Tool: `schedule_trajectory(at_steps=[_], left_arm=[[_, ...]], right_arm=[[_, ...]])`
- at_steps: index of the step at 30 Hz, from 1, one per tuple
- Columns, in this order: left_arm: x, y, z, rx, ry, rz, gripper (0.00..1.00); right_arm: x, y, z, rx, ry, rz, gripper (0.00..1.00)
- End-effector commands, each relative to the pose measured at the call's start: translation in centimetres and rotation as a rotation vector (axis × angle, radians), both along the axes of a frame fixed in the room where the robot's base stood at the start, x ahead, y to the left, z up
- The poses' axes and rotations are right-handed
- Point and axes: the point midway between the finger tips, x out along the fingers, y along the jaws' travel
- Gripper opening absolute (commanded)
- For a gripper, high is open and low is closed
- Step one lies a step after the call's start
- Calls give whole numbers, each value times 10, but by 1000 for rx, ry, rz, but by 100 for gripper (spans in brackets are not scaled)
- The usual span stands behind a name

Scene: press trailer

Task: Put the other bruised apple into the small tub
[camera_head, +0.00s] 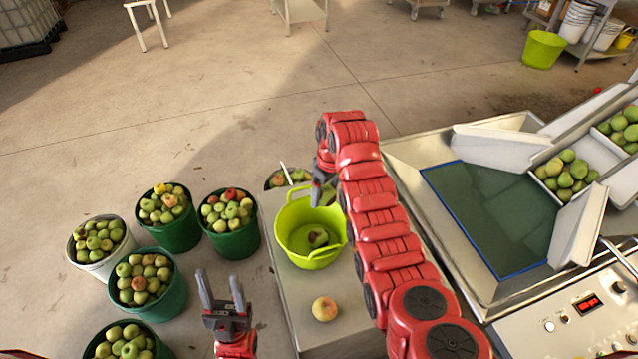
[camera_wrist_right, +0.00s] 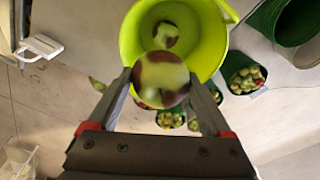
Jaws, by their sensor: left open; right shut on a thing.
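The small lime-green tub (camera_head: 290,216) stands on a metal bench, with a bruised apple (camera_head: 318,237) lying on its bottom. My right gripper (camera_head: 320,188) is at the tub's far rim. In the right wrist view it (camera_wrist_right: 160,95) is shut on another bruised apple (camera_wrist_right: 160,75), green with dark red-brown patches, in front of the tub's opening (camera_wrist_right: 215,40). This held apple is hidden in the head view. A yellow-red apple (camera_head: 324,308) lies on the bench in front of the tub. My left gripper (camera_head: 221,290) is open and empty, left of the bench.
Several buckets of apples, such as a green one (camera_head: 232,243), stand on the floor left of the bench (camera_head: 352,300). A steel trough with a green belt (camera_head: 495,215) and a control panel (camera_head: 575,320) are at the right. My right arm covers part of the bench.

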Motion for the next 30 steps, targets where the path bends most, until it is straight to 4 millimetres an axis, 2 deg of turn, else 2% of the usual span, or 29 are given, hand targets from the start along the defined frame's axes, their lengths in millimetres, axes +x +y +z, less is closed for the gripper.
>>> schedule_trajectory(at_steps=[1, 3, 8, 21, 30], left_arm=[[0, 0, 7, 0, 0, 0, 50], [0, 0, 8, 0, 0, 0, 50], [0, 0, 6, 0, 0, 0, 50], [0, 0, -3, 0, 0, 0, 50], [0, 0, -3, 0, 0, 0, 50]], right_arm=[[-3, 6, 2, 0, -2, 23, 19], [-6, 12, -1, 0, -2, 46, 19], [-8, 15, -11, -2, -1, 55, 19], [-8, 15, -59, -2, -1, 53, 19], [-7, 14, -63, -3, -3, 52, 19]])
